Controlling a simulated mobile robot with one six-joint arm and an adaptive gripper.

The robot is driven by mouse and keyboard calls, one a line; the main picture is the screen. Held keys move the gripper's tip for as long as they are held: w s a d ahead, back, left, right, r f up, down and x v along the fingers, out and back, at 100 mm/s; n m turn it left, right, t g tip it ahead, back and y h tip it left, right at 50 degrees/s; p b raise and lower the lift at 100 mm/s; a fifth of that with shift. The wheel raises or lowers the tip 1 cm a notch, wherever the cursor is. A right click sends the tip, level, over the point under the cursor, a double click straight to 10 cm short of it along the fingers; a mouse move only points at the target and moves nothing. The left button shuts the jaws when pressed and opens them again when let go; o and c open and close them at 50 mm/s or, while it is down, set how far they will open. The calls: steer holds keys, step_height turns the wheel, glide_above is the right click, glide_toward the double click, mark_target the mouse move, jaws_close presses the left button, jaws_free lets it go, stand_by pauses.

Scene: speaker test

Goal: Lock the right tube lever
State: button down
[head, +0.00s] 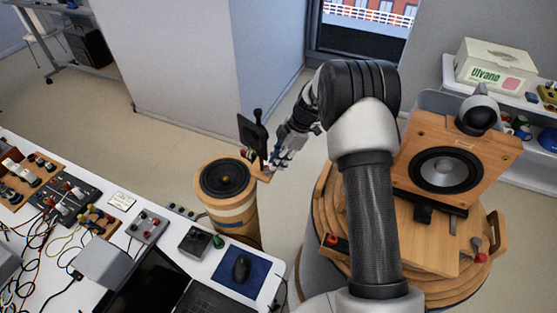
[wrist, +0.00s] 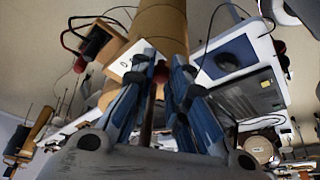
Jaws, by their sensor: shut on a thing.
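A wooden tube (head: 232,212) with a black speaker cone in its top stands left of my arm in the head view. A tan tube (wrist: 160,25) also shows at the top of the wrist view. My gripper (head: 279,158) is at the upper right side of the tube. In the wrist view its blue fingers (wrist: 160,88) are closed around a small dark red knob (wrist: 160,73), which looks like a lever end. The rest of that lever is largely hidden by the fingers, and its lock position cannot be told.
A black panel on a stand (head: 252,133) rises close beside my gripper. The desk (head: 262,291) with a laptop, a mouse and several control boxes lies at the lower left. A wooden speaker box (head: 462,150) is at right. Open floor lies behind the tube.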

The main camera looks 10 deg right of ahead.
steer(key=shift+s+b, duration=0.1)
steer(key=shift+b, duration=0.2)
steer(key=shift+s+a+m+t+h+b, duration=0.1)
steer(key=shift+s+m+t+h+b, duration=0.8)
steer(key=shift+m, duration=1.4)
steer(key=shift+s+a+m+t+h+b, duration=0.1)
steer(key=shift+s+m+t+b, duration=0.5)
steer(key=shift+m+b, duration=1.25)
steer(key=shift+s+m+t+h+b, duration=0.6)
steer(key=shift+s+m, duration=0.35)
steer(key=shift+m, duration=1.8)
steer(key=c, duration=1.6)
jaws_free()
steer(key=shift+o, duration=0.2)
